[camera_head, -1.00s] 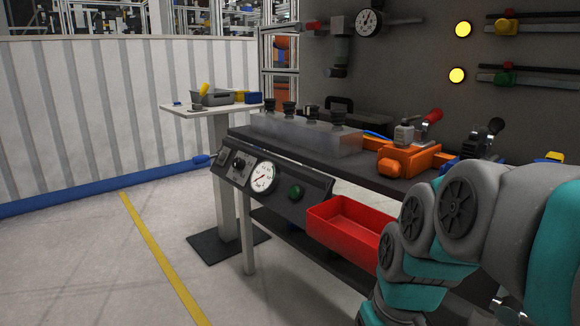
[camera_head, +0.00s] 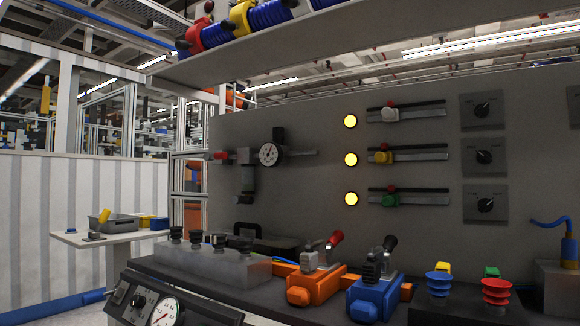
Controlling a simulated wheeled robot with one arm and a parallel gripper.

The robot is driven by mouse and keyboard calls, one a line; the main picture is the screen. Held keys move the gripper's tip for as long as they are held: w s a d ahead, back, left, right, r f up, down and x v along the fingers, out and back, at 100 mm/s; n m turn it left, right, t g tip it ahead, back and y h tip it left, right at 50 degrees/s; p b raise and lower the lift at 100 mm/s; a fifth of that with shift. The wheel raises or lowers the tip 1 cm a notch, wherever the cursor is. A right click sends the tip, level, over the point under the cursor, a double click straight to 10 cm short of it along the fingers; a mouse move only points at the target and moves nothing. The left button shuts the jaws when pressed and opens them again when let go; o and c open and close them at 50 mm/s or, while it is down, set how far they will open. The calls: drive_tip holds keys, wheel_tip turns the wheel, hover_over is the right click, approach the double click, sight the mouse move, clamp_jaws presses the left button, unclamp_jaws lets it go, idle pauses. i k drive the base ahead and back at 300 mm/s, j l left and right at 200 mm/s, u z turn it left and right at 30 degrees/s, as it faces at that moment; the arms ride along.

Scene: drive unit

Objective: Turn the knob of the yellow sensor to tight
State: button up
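The yellow sensor (camera_head: 383,157) is a small yellow block on the middle of three dark slotted rails on the grey back panel. A small red knob (camera_head: 384,147) sits on top of it; which way the knob is turned is too small to tell. A white sensor (camera_head: 390,115) is on the rail above and a green sensor (camera_head: 390,200) on the rail below. My gripper is not in view.
Lit yellow lamps (camera_head: 351,160) stand left of the rails and dark dials (camera_head: 484,157) right. An orange clamp (camera_head: 316,287), a blue clamp (camera_head: 374,298) and suction cups (camera_head: 496,291) occupy the bench below. A shelf (camera_head: 330,45) overhangs above.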

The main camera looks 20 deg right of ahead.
sight(484, 157)
drive_tip(key=z, duration=1.55)
